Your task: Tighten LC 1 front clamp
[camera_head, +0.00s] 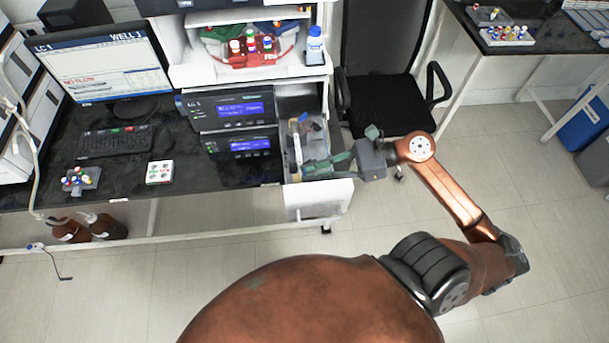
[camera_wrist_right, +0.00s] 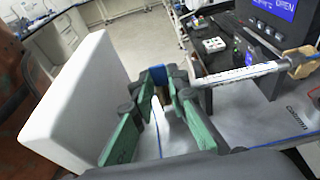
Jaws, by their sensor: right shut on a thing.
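The LC 1 unit (camera_head: 230,105) stands on the bench, with a lit blue display. Its open drawer (camera_head: 318,196) sticks out at the right, with a white front panel. In the right wrist view a pale, marked column (camera_wrist_right: 240,75) lies across the drawer, with a tan fitting (camera_wrist_right: 299,62) at its far end. A dark front clamp (camera_wrist_right: 181,84) sits at its near end. My right gripper (camera_head: 312,165), with green fingers, reaches into the drawer from the right. In the wrist view its fingertips (camera_wrist_right: 160,78) are closed in at the clamp; the exact contact is hidden. My left gripper is out of view.
The white drawer panel (camera_wrist_right: 75,95) stands close beside my right fingers. A monitor (camera_head: 105,70) shows "LC 1", "WELL 1" and "NO FLOW". A chair (camera_head: 385,95) stands behind my right gripper. A small white box (camera_head: 160,172) lies on the bench.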

